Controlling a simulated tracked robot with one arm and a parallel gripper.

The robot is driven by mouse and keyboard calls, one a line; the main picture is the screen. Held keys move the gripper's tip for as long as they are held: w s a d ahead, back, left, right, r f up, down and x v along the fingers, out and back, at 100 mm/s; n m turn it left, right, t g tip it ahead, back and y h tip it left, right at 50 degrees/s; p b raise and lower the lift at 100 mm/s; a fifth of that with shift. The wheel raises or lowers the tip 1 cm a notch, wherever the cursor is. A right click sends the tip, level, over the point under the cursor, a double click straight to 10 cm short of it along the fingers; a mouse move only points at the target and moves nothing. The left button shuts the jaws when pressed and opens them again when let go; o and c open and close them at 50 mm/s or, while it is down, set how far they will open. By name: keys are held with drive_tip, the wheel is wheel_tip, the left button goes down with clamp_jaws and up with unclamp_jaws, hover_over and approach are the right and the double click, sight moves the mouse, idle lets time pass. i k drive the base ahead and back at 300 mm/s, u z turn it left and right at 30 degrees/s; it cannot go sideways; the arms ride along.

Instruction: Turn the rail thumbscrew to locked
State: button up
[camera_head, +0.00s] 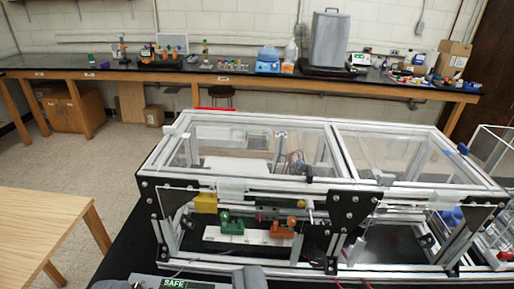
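The extrusion frame (262,184), a long box of silver bars with clear panels and black corner plates, stands on a dark table. I cannot tell for certain which part is the rail thumbscrew, or how it is turned. Small knob-like parts on the front side include a yellow one (301,203), an orange one (291,221) and a green one (225,217). A small blue part (462,149) sits on the right top edge.
A wooden table (38,226) stands at left. Blue-capped items (452,216) stand at right. A long lab bench (225,74) lines the back wall. Open floor lies left of the frame.

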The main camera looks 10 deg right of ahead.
sight(309, 176)
drive_tip(key=u, duration=0.1)
drive_tip(key=i, duration=1.2)
drive_tip(key=z, duration=0.5)
